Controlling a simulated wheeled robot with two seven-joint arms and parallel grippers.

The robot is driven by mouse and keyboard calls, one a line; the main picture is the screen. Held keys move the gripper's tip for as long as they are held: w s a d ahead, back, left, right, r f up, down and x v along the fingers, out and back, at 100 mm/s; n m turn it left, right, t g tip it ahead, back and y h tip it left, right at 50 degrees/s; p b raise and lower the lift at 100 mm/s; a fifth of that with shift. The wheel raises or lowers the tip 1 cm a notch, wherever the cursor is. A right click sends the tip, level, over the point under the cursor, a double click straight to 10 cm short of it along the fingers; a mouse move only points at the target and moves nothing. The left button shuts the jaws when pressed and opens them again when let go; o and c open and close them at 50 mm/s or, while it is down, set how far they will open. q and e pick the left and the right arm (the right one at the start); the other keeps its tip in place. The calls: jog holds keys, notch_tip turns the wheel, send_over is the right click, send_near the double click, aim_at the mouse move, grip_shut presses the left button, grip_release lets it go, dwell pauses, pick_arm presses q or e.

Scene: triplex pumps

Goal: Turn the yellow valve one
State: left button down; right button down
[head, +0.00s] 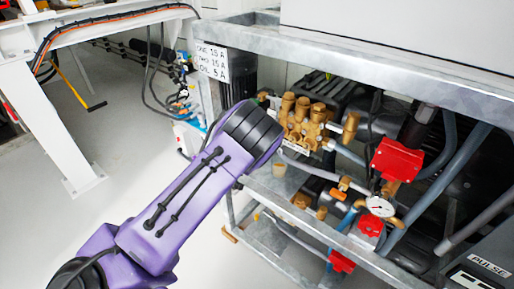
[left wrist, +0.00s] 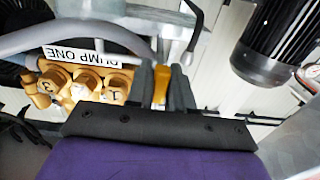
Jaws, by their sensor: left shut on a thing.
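In the left wrist view, the fingers of my left gripper (left wrist: 161,76) are closed on a narrow yellow piece (left wrist: 160,86), which looks like the handle of the yellow valve. Only a strip of it shows between the two dark fingers. Beside it, at left, is the brass pump head with numbered caps (left wrist: 88,88) and a label reading PUMP ONE (left wrist: 82,55), upside down in this view. In the head view, my purple left arm reaches to the brass pump (head: 303,120), and its dark wrist hides the fingers and the valve. My right gripper is in neither view.
A grey metal frame (head: 340,62) surrounds the pumps. Red boxes (head: 397,160), a pressure gauge (head: 380,206) and hoses are at right. A dark finned motor (left wrist: 272,45) is at the wrist view's upper right. The floor (head: 135,140) left of the frame is largely open.

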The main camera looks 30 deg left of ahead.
pick_arm(q)
jog(key=c, duration=1.1)
grip_release()
jog(key=s, duration=1)
jog(key=shift+s+a, duration=0.3)
jog(key=shift+a, duration=0.1)
